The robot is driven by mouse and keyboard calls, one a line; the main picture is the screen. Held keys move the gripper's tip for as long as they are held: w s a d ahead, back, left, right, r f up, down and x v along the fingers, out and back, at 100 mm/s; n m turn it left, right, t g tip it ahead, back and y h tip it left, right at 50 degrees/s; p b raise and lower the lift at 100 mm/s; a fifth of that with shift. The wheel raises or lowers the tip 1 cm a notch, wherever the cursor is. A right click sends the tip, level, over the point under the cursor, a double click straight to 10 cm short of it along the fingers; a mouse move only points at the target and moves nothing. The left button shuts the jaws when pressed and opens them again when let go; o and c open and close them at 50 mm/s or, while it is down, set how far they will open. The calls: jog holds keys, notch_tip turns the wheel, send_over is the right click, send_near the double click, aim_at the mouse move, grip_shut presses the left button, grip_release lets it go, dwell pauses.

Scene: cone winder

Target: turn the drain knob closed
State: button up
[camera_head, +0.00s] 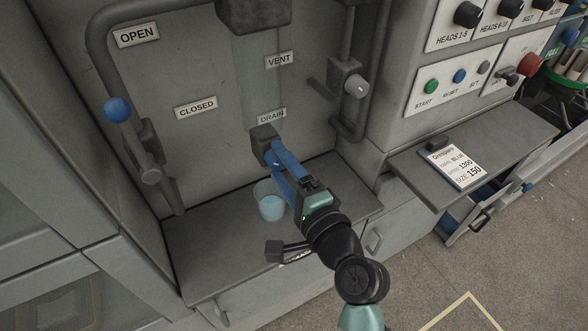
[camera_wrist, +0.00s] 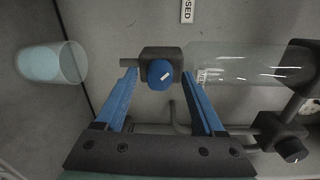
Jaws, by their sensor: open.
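The drain knob (camera_wrist: 160,74) is a round blue cap with a white mark, on a dark valve block (camera_wrist: 160,54). In the wrist view my gripper (camera_wrist: 159,80) is open, with one blue finger on each side of the knob. Small gaps seem to show between fingers and knob. In the head view my gripper (camera_head: 273,153) reaches the drain valve block (camera_head: 264,136) below the DRAIN label (camera_head: 272,116). The knob is hidden there behind the fingers. A clear cup with pale blue liquid (camera_head: 271,205) stands below the valve; it also shows in the wrist view (camera_wrist: 42,64).
A clear vertical tube (camera_wrist: 235,64) rises above the valve. The vent knob (camera_head: 355,87) is at the upper right. A blue-balled lever (camera_head: 118,110) stands at left by the OPEN (camera_head: 136,34) and CLOSED (camera_head: 196,107) labels. A shelf with a card (camera_head: 455,166) projects at right.

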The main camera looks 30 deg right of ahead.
jog(key=s+b, duration=0.2)
jog(key=s, duration=1)
jog(key=shift+s+d+r, duration=0.2)
jog(key=shift+s+r, duration=0.1)
jog(key=shift+s, duration=0.05)
